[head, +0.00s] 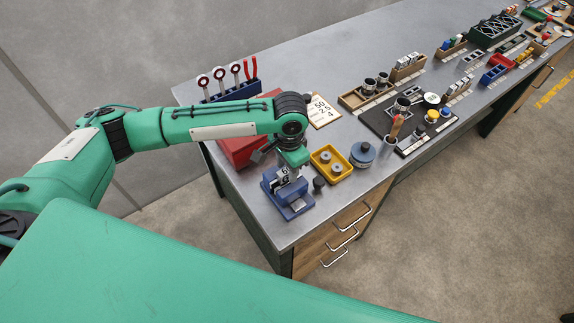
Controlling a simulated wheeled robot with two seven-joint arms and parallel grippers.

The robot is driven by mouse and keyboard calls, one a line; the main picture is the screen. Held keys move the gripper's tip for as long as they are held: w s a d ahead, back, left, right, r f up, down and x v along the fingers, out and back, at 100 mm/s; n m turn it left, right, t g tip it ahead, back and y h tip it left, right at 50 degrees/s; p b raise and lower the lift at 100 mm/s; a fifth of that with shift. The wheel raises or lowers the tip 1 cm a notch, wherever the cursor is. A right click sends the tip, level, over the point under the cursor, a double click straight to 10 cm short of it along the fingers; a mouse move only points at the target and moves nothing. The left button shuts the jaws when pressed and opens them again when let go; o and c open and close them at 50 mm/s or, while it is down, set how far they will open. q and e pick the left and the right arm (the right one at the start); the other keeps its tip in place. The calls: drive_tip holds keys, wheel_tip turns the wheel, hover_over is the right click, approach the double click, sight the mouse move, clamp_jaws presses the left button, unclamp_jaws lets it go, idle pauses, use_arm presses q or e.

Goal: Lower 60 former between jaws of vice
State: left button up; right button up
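The blue vice (294,210) stands at the near left corner of the bench. The 60 former (282,177), a small pale grey block with dark figures, is at the vice's jaws, directly under my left gripper (287,168). My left gripper points down over the vice and appears shut on the former; its fingertips are small and partly hidden. The figures are only partly readable. I cannot tell how deep the former sits between the jaws, or whether it touches them. My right gripper is not in view.
A yellow tray (318,155) with round parts, a dark cylinder (319,184) and a blue-grey round item (363,154) stand close right of the vice. A red box (240,150) is behind-left. A tool rack (232,92) stands at the back. Bare bench lies in front right.

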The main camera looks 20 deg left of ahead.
use_arm(q)
drive_tip(key=shift+r, duration=0.1)
wheel_tip(320, 180, up, 14)
drive_tip(key=b, duration=0.3)
drive_tip(key=shift+w+d, duration=0.15)
drive_tip(key=shift+f, duration=0.25)
idle(0.3)
